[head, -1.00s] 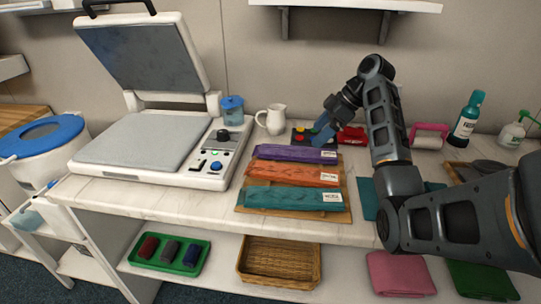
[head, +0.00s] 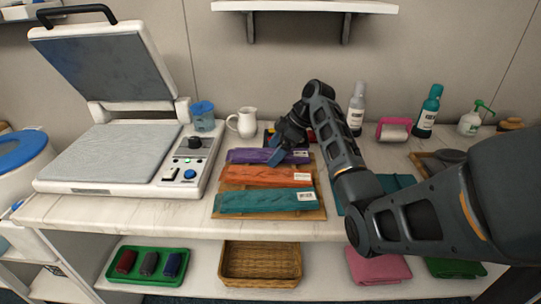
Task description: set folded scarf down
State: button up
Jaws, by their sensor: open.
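Three long folded cloths with white tags lie side by side on a wooden board (head: 321,213): purple (head: 242,156) at the back, orange (head: 255,175) in the middle, teal (head: 255,201) in front. My gripper (head: 278,157), with blue fingertips, is open at the right end of the purple cloth; I cannot tell whether it touches it. Nothing shows held in it. A flat teal folded cloth (head: 398,181) lies on the counter, partly hidden by my arm. A pink folded cloth (head: 376,266) and a green one (head: 455,267) lie on the lower shelf. Which one is the scarf is unclear.
A heat press (head: 110,150) with its lid raised stands left on the counter. A wicker basket (head: 260,264) sits below, empty.

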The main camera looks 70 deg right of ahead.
jog(key=shift+c, duration=0.4)
jog(key=c, duration=1.2)
jog(key=shift+r, duration=0.2)
